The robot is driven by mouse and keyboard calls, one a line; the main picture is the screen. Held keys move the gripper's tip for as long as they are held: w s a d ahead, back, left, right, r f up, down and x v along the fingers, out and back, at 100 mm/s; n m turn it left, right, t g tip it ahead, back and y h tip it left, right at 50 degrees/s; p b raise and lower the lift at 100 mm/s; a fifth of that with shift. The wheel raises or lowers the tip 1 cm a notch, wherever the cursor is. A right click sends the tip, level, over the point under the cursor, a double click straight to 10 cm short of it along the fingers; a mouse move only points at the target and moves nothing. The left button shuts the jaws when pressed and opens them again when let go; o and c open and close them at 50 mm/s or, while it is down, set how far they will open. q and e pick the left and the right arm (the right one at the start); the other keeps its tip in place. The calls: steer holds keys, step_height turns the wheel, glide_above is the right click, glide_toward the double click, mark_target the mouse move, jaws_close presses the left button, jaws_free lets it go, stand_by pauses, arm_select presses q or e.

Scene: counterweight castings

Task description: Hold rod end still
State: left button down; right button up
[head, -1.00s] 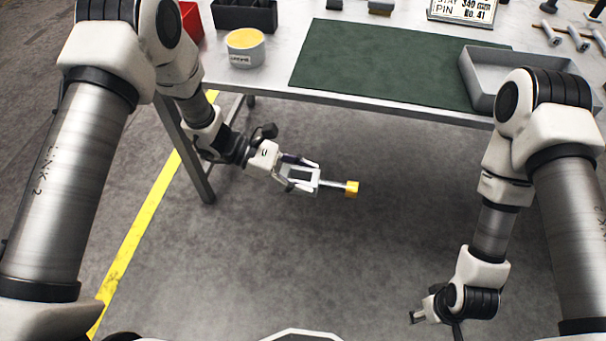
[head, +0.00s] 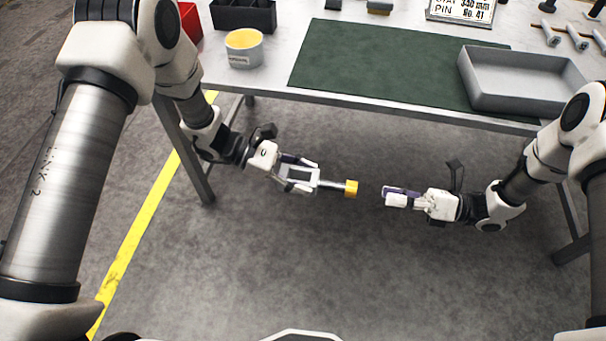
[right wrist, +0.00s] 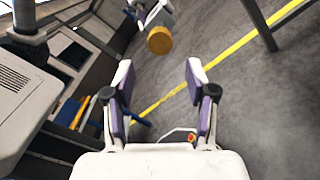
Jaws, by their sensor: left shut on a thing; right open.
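A short metal rod (head: 332,185) with a yellow end (head: 351,188) sticks out to the right from my left gripper (head: 314,179), which is shut on it in front of the table. My right gripper (head: 388,197) is open and empty, a small gap to the right of the yellow end. In the right wrist view, my right gripper (right wrist: 159,75) has its two purple-padded fingers spread. The yellow end (right wrist: 160,40) shows beyond the fingertips, not between them. The part of the rod inside my left gripper is hidden.
The table (head: 400,108) behind the grippers carries a green mat (head: 380,62), a grey tray (head: 520,100), a cup with yellow inside (head: 244,55) and a black divided bin (head: 243,17). Floor below both grippers is clear, with a yellow line (head: 140,235) at left.

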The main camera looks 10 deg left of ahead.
steer(key=shift+a, duration=0.1)
steer(key=a, duration=0.8)
steer(key=shift+w, duration=0.3)
